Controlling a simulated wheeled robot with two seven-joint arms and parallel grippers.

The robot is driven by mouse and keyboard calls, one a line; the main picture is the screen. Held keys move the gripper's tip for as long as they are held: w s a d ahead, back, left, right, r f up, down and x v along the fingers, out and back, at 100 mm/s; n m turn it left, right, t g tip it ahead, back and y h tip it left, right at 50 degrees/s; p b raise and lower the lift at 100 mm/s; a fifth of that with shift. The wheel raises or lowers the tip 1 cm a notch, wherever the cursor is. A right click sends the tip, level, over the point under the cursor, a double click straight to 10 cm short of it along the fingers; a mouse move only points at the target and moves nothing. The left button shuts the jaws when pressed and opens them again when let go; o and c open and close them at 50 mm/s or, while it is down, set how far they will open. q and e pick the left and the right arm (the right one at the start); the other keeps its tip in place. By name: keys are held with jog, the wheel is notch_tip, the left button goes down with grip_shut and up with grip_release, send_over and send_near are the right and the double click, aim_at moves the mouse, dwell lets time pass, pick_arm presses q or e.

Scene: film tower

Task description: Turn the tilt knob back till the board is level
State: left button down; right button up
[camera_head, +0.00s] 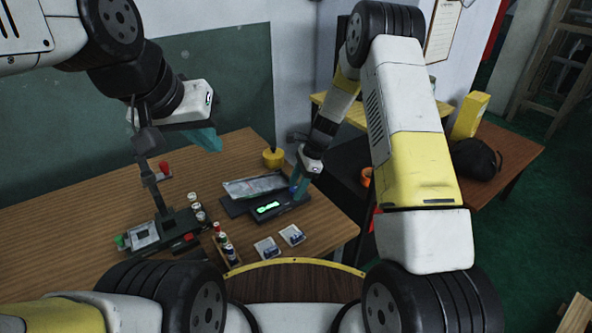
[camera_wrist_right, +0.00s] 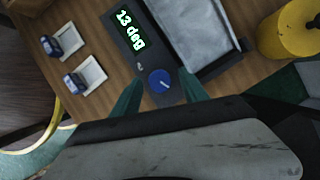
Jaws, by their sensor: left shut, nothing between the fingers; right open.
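The blue tilt knob (camera_wrist_right: 160,81) sits on the dark control box (camera_wrist_right: 113,14) beside a lit green display (camera_wrist_right: 130,29) that reads 13 deg. The display also shows in the head view (camera_head: 268,207). The grey board (camera_head: 256,186) lies behind the box; its far side is cut off in the right wrist view. My right gripper (camera_wrist_right: 160,92) is open, its teal fingers on either side of the knob; I cannot tell if they touch it. My left gripper (camera_head: 207,140) is shut and empty, raised above the table, far to the left of the knob.
A yellow round pot (camera_head: 273,158) stands behind the board. Two small cards with blue items (camera_head: 267,248) lie in front of the box. Several small bottles (camera_head: 224,238) and a dark stand (camera_head: 160,235) are to the left.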

grip_shut()
dwell(0.3)
jog(key=n+g, duration=0.1)
jog(key=n, duration=0.2)
jog(key=n+g+h, duration=0.1)
jog(key=n, duration=0.2)
jog(key=shift+w+a+n, duration=0.1)
jog(key=shift+w+n, duration=0.1)
jog(key=shift+n, duration=0.1)
jog(key=n+h, duration=0.1)
jog(key=n, duration=0.2)
jog(key=n+g+h, duration=0.1)
jog(key=n, duration=0.2)
jog(key=shift+a, duration=0.15)
jog(key=shift+n+g, duration=0.3)
jog(key=shift+n, duration=0.1)
grip_release()
